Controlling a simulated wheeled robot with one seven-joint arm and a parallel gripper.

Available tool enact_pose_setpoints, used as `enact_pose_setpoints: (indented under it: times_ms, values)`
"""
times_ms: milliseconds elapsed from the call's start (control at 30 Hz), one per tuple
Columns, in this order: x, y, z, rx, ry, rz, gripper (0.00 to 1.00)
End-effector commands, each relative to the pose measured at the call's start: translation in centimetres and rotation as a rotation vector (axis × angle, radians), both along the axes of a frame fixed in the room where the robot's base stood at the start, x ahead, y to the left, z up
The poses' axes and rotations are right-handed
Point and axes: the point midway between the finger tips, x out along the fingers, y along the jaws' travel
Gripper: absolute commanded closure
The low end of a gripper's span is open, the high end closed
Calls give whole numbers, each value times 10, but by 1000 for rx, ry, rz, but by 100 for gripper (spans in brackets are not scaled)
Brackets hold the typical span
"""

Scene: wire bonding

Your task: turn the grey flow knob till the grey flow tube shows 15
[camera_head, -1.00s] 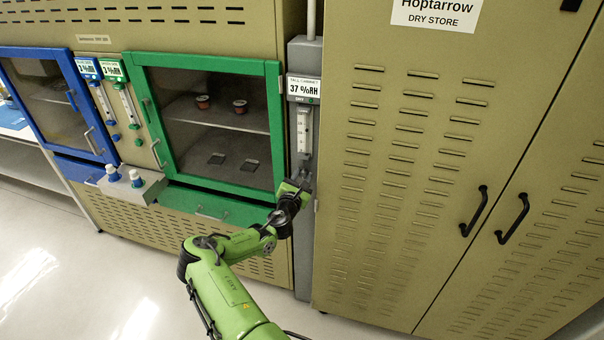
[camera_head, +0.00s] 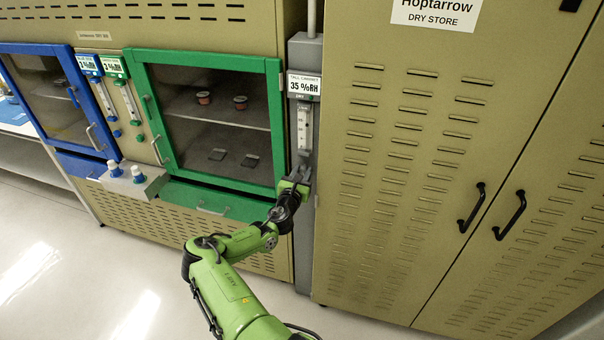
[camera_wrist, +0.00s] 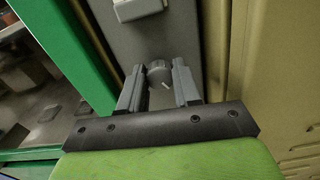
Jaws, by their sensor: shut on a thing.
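The grey flow knob (camera_wrist: 160,74) is a small round knob with a pale pointer mark, on the grey column in the wrist view. My gripper (camera_wrist: 159,88) is shut on it, with one finger on each side. In the head view my gripper (camera_head: 297,183) is at the column below the grey flow tube (camera_head: 304,128), and it hides the knob there. The tube is upright with a white scale; its float and reading are too small to tell. The display (camera_head: 304,84) above it reads 35 %RH.
A green-framed cabinet (camera_head: 279,120) stands just left of the column, with small items inside. The tall tan cabinet (camera_head: 350,200) stands close on the right. Two other flow tubes, blue (camera_head: 103,100) and green (camera_head: 130,104), are farther left.

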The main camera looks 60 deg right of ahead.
Motion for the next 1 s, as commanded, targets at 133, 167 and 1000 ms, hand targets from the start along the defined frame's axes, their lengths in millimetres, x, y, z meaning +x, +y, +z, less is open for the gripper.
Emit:
enact_pose_setpoints:
  times_ms: [133, 167, 1000]
  values:
    - [0, 1, -3, 6, -1, -1, 51]
    - [0, 0, -3, 6, -1, -1, 46]
    - [-19, 126, -2, 4, 5, 1, 42]
